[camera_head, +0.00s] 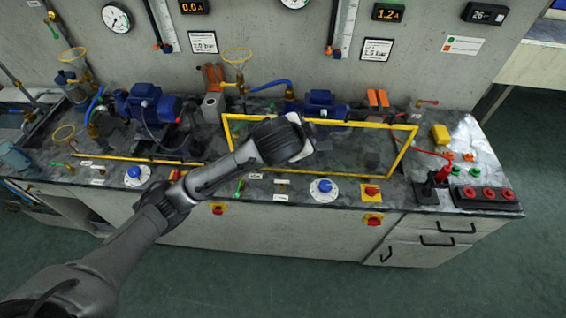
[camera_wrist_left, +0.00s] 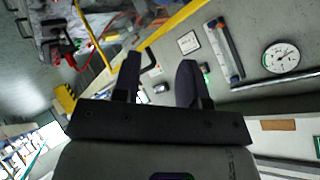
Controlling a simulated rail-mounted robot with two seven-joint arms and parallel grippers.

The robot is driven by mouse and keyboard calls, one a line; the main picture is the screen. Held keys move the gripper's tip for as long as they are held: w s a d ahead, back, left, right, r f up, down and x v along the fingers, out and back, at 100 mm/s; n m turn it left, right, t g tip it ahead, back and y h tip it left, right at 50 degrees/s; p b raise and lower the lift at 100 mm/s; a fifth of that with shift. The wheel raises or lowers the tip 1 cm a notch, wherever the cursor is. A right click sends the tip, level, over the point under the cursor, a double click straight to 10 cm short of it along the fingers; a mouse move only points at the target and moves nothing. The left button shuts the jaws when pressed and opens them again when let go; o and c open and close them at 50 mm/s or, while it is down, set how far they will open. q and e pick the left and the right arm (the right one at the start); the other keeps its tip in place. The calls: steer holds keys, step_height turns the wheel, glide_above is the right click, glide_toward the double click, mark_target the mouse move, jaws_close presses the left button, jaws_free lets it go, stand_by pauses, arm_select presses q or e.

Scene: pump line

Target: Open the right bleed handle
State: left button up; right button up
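My left arm reaches in from the lower left in the head view. Its gripper (camera_head: 302,138) is over the bench, in front of the right blue pump (camera_head: 322,106) and across the yellow guard frame (camera_head: 262,118). In the left wrist view the two dark fingers (camera_wrist_left: 158,80) stand apart with nothing held between them. A small red handle (camera_head: 428,102) is at the back right of the bench, well right of the gripper. A small green handle (camera_head: 240,188) is at the front edge, partly near my arm. I cannot tell which is the right bleed handle. My right gripper is not in view.
Blue-and-white dials (camera_head: 323,190) and a red-yellow switch (camera_head: 371,192) line the front edge. A black panel with red buttons (camera_head: 484,196) is at the right. Gauges and displays (camera_head: 389,12) hang on the wall. The floor in front is clear.

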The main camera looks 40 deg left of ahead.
arm_select(q)
steer(key=w+a+g+p, duration=0.1)
steer(key=w+a+g, duration=0.1)
steer(key=a, duration=0.1)
steer(key=m+g, duration=0.4)
steer(key=g, duration=0.2)
glide_toward(283, 181)
steer(key=shift+m, duration=0.3)
steer(key=b+x, duration=0.3)
steer(key=x, duration=0.5)
steer(key=shift+f+b, duration=0.2)
steer(key=shift+b, duration=0.2)
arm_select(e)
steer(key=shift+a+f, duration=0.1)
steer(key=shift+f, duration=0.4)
arm_select(q)
jaws_close()
